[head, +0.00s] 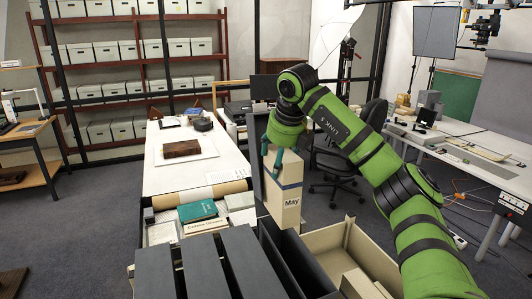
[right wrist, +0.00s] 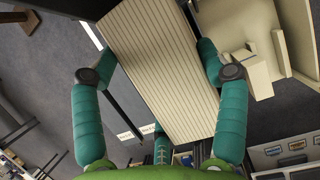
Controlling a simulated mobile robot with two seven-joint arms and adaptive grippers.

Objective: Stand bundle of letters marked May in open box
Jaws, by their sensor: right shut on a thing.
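The cream bundle of letters marked May (head: 287,205), with a blue band round it, hangs nearly upright and slightly tilted in my right gripper (head: 274,160). In the right wrist view, teal fingers grip both sides of the bundle, whose ridged letter edges (right wrist: 160,65) face the camera. The dark grey open box (head: 300,262) is below, its hollow inside showing. The bundle's lower end is at the box's far end; I cannot tell whether it is inside the opening. My left gripper is not in the head view.
Several dark closed boxes (head: 208,262) stand left of the open box. A cream open tray or crate (head: 335,245) lies right of it. A teal book (head: 198,211) lies on the table behind. A dark upright panel (head: 257,150) stands just behind the bundle.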

